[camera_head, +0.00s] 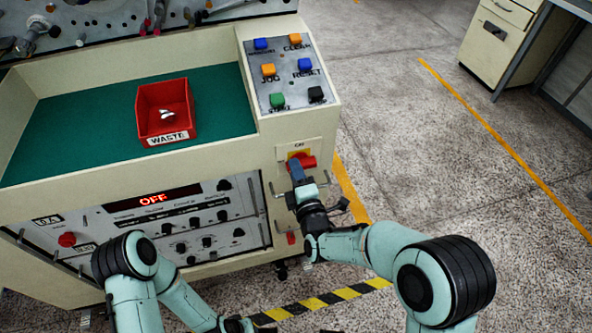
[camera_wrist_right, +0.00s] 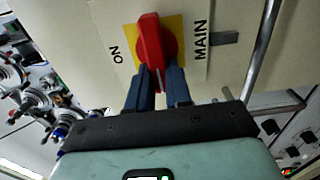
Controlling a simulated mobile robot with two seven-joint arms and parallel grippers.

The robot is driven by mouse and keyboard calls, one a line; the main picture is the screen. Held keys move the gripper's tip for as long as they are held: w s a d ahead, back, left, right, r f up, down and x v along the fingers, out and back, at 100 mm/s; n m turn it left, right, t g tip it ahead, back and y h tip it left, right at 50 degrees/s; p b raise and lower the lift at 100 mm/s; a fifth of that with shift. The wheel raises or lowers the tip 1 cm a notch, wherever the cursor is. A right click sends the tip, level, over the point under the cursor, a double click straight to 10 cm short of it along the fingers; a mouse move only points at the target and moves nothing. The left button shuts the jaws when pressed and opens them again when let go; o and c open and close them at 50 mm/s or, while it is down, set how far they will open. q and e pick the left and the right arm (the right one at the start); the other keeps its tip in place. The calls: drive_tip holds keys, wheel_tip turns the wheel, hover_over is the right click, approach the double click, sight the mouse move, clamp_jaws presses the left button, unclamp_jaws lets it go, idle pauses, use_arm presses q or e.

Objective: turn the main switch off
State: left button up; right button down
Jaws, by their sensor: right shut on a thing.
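The main switch is a red rotary knob (camera_wrist_right: 150,45) on a yellow plate (camera_wrist_right: 173,28), with MAIN printed on one side and ON on the other. It also shows in the head view (camera_head: 307,161) on the machine's front, below the button panel. My right gripper (camera_wrist_right: 160,86) is shut on the knob's near end, with one blue-grey finger on each side. In the head view my right gripper (camera_head: 297,172) reaches the knob from below. The machine's display (camera_head: 153,199) reads OFF in red. My left arm shows at the bottom, but its jaws are out of view.
A red WASTE bin (camera_head: 152,133) with pale scraps stands on the green recessed surface. Colored buttons sit on the panel (camera_head: 288,80) above the switch. A metal handle bar (camera_wrist_right: 262,45) runs beside the switch. The floor to the right is clear up to a cabinet (camera_head: 497,40).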

drive_tip(key=c, duration=1)
unclamp_jaws()
drive_tip(key=shift+c, duration=0.2)
use_arm(q)
drive_tip(key=shift+s+d+r+g+p, duration=0.35)
drive_tip(key=shift+s+r+p, duration=0.15)
drive_tip(key=shift+s, duration=0.2)
use_arm(e)
drive_tip(key=v, duration=1.3)
drive_tip(key=shift+s, duration=0.15)
drive_tip(key=shift+d, duration=0.1)
